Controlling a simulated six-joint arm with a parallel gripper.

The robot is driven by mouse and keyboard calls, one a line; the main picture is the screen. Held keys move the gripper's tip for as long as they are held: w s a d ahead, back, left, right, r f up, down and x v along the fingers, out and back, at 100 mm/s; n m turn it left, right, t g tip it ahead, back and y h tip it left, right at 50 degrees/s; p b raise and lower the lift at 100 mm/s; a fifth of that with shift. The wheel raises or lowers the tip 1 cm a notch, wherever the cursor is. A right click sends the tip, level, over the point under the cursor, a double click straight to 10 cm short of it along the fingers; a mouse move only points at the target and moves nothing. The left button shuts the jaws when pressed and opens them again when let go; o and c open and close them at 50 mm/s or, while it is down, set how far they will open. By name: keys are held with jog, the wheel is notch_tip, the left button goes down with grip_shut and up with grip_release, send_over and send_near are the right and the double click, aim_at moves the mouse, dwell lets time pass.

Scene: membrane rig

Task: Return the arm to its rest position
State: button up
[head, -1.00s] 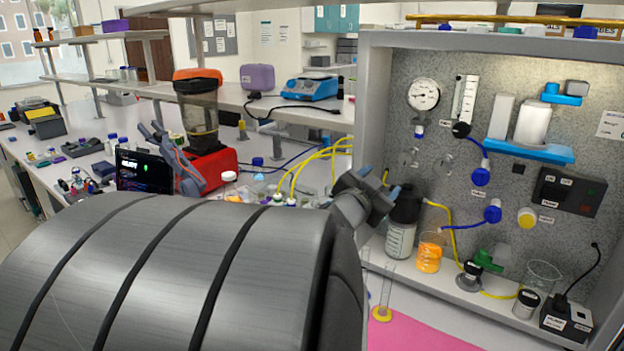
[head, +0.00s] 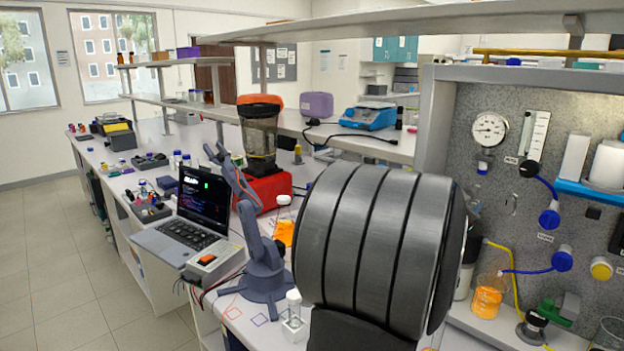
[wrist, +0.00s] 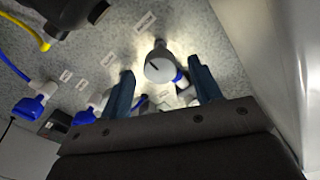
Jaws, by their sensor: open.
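My gripper (wrist: 160,70) shows in the wrist view with its two blue fingers apart and nothing held between them. A round pale knob or dial (wrist: 159,64) with a dark mark appears between the fingers, on the speckled panel behind; I cannot tell its exact distance. In the head view my large grey arm link fills the middle right and hides my gripper and part of the rig. The membrane rig's panel (head: 530,130) stands at the right with a gauge (head: 489,129) and blue valves (head: 549,216). A flask of orange liquid (head: 487,298) stands at its foot.
A small blue-grey robot arm (head: 262,275) stands on the bench left of my arm, beside a laptop (head: 200,205) and a red-based blender (head: 262,190). A shelf (head: 340,140) runs behind. In the wrist view, a pale wall (wrist: 285,60) is close on the right.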

jog(key=shift+x, duration=1.7)
jog(key=v, duration=1.7)
jog(key=x, duration=1.7)
jog(key=shift+w+d, duration=0.1)
jog(key=shift+m, duration=0.9)
jog(key=m, duration=0.5)
jog(key=shift+m, duration=0.3)
jog(key=m, duration=0.4)
jog(key=shift+m, duration=1.9)
